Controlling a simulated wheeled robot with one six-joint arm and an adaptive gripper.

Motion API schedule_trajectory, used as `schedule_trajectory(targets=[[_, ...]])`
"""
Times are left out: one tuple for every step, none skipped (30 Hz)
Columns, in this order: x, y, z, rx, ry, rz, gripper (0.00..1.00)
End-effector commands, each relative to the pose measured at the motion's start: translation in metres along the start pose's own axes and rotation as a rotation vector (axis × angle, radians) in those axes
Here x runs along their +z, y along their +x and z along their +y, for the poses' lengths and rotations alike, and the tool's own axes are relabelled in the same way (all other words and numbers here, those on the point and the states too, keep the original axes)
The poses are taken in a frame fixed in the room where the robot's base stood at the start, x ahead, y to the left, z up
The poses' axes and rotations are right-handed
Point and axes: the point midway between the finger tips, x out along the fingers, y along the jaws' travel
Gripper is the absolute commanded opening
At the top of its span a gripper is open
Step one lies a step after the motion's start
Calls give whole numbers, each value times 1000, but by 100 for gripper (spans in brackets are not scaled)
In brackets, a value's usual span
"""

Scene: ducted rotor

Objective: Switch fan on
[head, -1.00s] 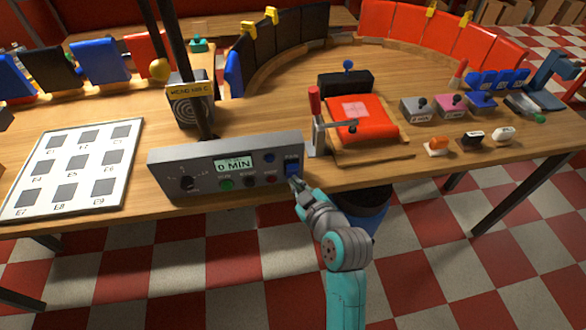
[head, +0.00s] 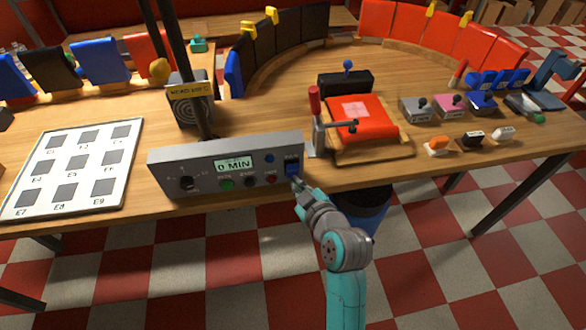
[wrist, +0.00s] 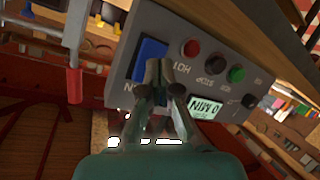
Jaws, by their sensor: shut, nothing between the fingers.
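A grey control box (head: 220,178) stands at the table's front edge, with a small display (head: 234,163) reading "0 MIN". A blue rocker switch (head: 292,169) is at the right end of its front panel, and it also shows in the wrist view (wrist: 149,56). My gripper (head: 297,184) is shut and empty, its tips in front of the lower part of the blue switch; it covers part of the switch in the wrist view (wrist: 162,72). I cannot tell whether the tips touch it. A round grille unit (head: 190,108) stands behind the box; I cannot tell whether anything turns.
A toggle clamp with a red handle (head: 315,105) stands just right of the box. A red pad on a wooden board (head: 403,153) lies beyond it. A white labelled board (head: 20,207) lies at the left. Dark posts rise behind the box.

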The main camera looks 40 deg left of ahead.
Motion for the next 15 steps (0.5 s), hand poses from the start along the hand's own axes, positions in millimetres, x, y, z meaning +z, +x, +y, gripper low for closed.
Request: schedule_trajectory(targets=[[0,0,0,0,0,0,0],[0,0,0,0,0,0,0],[0,0,0,0,0,0,0],[-1,1,1,0,0,0,0],[-1,1,1,0,0,0,0],[-2,2,2,0,0,1,0],[-3,3,2,0,-1,1,0],[-3,4,3,0,-1,1,0],[-4,4,4,0,-1,0,0],[-4,5,4,0,-1,0,0],[-4,6,4,0,-1,0,0],[-5,6,4,0,0,0,0],[-5,6,4,0,0,0,0],[-4,6,4,0,0,0,0],[-4,6,4,0,0,0,0]])
